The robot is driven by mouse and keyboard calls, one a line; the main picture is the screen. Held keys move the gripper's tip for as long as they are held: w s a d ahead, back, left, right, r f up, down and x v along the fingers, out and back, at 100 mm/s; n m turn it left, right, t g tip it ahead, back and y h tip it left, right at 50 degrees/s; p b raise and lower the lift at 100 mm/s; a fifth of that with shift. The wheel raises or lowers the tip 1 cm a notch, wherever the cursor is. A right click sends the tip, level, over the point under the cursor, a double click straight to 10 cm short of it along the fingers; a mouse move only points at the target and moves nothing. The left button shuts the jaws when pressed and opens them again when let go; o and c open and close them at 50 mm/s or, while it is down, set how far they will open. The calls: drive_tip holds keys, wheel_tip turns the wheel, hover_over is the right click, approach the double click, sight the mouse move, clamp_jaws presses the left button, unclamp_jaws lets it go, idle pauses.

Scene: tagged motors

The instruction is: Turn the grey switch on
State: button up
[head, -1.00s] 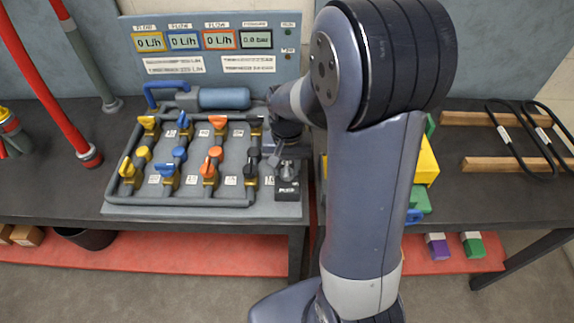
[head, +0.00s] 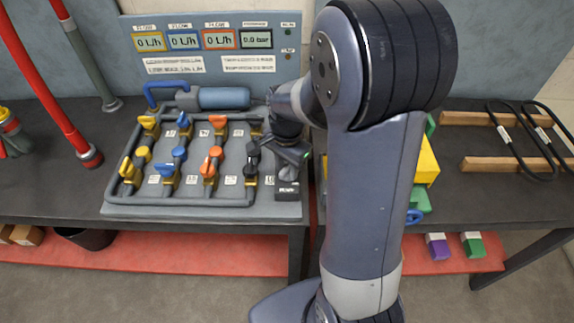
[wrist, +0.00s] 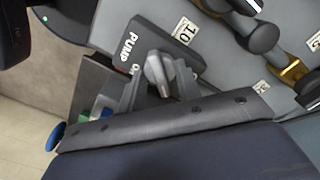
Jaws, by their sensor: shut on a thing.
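The grey switch (wrist: 158,72) is a rounded knob on a dark box marked PUMP (wrist: 133,50), with part of an "On" mark beside it in the wrist view. My gripper (wrist: 160,88) has its two grey fingers on either side of the knob, shut on it. In the head view the dark pump box (head: 287,190) sits at the right front corner of the grey valve board. My gripper (head: 285,172) is just above it there and hides the knob. The gauge panel (head: 210,45) shows 0 L/h on three displays and 0.0 bar on the fourth.
Several valves with yellow, blue, orange and black handles stand on the valve board (head: 235,207), left of the switch. A black valve (head: 252,160) is close beside my gripper. Yellow and green blocks (head: 425,165) lie right of my arm. A blue pump (head: 225,98) lies behind.

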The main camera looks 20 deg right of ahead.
sight(287, 168)
drive_tip(key=m, duration=0.4)
drive_tip(key=shift+m, duration=2.9)
drive_tip(key=o, duration=1)
drive_tip(key=shift+c, duration=0.2)
wheel_tip(287, 168, up, 11)
drive_tip(key=shift+f, duration=0.15)
